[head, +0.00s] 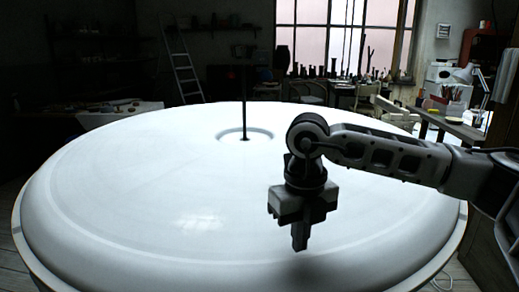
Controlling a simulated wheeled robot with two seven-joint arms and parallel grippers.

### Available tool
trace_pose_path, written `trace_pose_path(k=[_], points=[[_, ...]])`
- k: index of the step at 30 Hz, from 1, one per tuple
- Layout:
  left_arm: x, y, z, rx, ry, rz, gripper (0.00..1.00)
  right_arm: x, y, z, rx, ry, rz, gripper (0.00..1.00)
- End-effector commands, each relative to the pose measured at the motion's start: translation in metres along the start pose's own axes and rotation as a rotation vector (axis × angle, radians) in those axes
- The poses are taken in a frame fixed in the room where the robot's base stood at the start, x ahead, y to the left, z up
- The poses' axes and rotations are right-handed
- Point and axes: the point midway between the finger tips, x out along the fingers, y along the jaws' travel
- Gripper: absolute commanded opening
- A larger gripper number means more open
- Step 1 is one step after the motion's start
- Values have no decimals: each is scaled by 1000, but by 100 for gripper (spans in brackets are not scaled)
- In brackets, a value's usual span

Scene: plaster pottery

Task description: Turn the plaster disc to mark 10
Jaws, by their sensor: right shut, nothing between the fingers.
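The plaster disc (150,200) is a large, round, white, glossy turntable that fills most of the head view. A dark thin upright rod (246,100) rises from a shallow round recess (262,134) near its middle. No numbered marks can be read on the disc. My right gripper (300,247) comes in from the right and points down over the front right part of the disc, with its fingers shut and empty. I cannot tell whether the fingertips touch the surface. My left gripper is not in view.
A ladder (184,75) leans at the back left, by a dark bench with a pale top (115,113). A window (335,35) and shelves of small pots stand behind. A side table (452,125) with items is at the right. The disc's top is otherwise clear.

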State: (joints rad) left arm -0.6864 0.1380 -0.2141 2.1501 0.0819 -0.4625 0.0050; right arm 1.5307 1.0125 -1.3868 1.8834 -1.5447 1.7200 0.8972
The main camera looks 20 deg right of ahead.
Motion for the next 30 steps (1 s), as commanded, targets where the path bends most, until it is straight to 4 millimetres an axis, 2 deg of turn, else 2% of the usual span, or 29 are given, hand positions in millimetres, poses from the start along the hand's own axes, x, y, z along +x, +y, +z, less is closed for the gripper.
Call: trace_pose_path(k=[17, 30], points=[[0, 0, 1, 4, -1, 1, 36, 1, 0, 0, 0, 0, 0, 0], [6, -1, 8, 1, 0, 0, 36, 12, 0, 0, 0, 1, 0, 0]])
